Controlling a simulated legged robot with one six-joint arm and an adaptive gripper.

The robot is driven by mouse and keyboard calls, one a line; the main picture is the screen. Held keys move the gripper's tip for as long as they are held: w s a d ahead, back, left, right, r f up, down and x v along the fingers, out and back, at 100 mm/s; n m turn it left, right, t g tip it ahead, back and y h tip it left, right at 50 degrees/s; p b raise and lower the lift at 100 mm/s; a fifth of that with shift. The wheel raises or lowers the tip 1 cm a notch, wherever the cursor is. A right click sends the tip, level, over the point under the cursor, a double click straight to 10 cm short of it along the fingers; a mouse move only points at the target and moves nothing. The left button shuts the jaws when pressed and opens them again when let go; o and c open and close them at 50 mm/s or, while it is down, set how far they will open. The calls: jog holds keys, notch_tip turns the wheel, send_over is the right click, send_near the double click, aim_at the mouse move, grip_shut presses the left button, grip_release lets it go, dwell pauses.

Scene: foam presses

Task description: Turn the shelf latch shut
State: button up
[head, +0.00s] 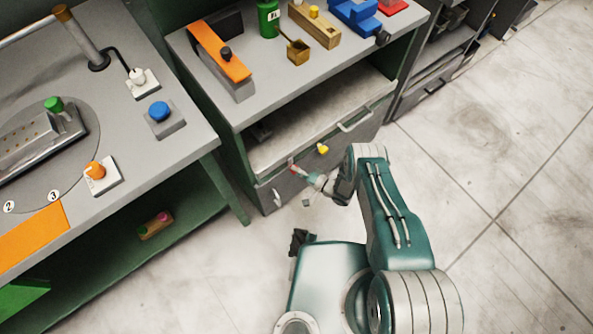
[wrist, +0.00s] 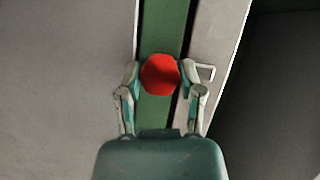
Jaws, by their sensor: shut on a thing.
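A red knob (wrist: 160,75), which looks like the shelf latch, sits between the two fingers of my gripper (wrist: 163,85) in the wrist view. The fingers are closed against its left and right sides. Behind it runs a green upright strip (wrist: 158,113) beside a light panel edge. In the head view my gripper (head: 301,172) reaches the front left of the lower shelf unit, where a small bit of the red knob (head: 291,165) shows. The rest of the knob is hidden there, and I cannot tell its turn angle.
A yellow knob (head: 322,149) is on the shelf front near my gripper, with a pale drawer handle (head: 356,119) to its right. The bench (head: 205,150) with coloured buttons stands at left. Open floor (head: 480,150) lies at right.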

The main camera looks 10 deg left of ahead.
jog(key=shift+w+d+f, duration=0.1)
jog(key=o, duration=1.1)
jog(key=v, duration=1.2)
